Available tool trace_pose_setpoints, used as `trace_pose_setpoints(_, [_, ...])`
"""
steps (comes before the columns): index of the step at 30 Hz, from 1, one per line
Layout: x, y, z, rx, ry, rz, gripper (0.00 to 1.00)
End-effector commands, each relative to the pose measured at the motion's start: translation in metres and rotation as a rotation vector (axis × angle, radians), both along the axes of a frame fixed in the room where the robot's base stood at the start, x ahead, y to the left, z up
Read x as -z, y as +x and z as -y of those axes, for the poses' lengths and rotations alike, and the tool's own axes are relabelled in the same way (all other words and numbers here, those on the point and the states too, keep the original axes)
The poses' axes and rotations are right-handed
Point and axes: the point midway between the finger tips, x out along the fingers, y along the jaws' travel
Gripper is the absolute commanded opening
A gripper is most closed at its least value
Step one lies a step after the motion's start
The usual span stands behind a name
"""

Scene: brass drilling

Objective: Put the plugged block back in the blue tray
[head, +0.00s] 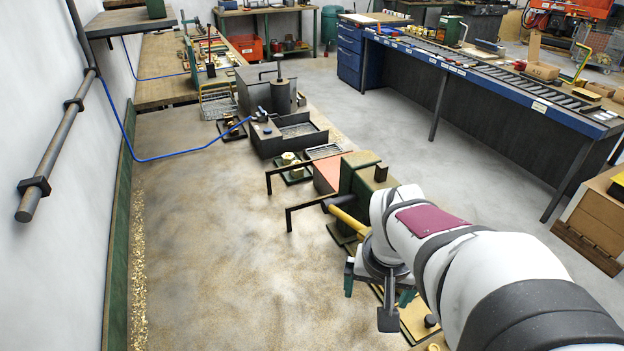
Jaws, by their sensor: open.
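My gripper (379,291) hangs at the lower centre right of the head view, with its dark green fingers apart. It is above the right edge of the tan work surface, and I see nothing held in it. My white arm hides much of what lies below and to its right. I cannot make out a blue tray or a plugged block for certain. Small brass pieces (291,160) sit on a dark tray farther back. More brass-coloured pieces (232,122) sit on another dark tray beyond them.
A green block-shaped machine (358,180) and a yellow-handled tool (347,218) stand just behind my gripper. Two black brackets (300,210) jut left. A yellow plate (415,318) lies partly under my arm. The tan surface (215,245) to the left is clear.

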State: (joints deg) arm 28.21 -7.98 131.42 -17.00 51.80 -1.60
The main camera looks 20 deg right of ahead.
Motion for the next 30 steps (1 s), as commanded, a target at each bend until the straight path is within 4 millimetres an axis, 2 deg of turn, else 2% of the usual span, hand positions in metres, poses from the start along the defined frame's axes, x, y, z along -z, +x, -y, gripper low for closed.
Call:
trace_pose_setpoints(1, [0.006,0.006,0.042,0.041,-0.045,0.011,0.98])
trace_pose_setpoints(4, [0.017,0.011,0.126,0.104,-0.140,0.034,0.98])
trace_pose_setpoints(6, [0.026,0.014,0.172,0.167,-0.166,0.037,0.98])
trace_pose_setpoints(8, [0.032,0.027,0.190,0.240,-0.139,0.029,0.98])
trace_pose_setpoints(10, [0.035,0.047,0.186,0.328,-0.075,0.009,0.98])
trace_pose_setpoints(12, [0.036,0.066,0.174,0.406,-0.011,-0.014,0.98])
trace_pose_setpoints(15, [0.035,0.084,0.158,0.481,0.052,-0.042,0.98])
trace_pose_setpoints(17, [0.037,0.090,0.152,0.506,0.073,-0.053,0.98])
trace_pose_setpoints(20, [0.056,0.092,0.151,0.516,0.084,-0.061,0.98])
trace_pose_setpoints(24, [0.098,0.093,0.156,0.516,0.082,-0.061,0.98])
trace_pose_setpoints(27, [0.122,0.094,0.159,0.515,0.082,-0.059,0.98])
trace_pose_setpoints(30, [0.135,0.096,0.161,0.514,0.081,-0.057,0.98])
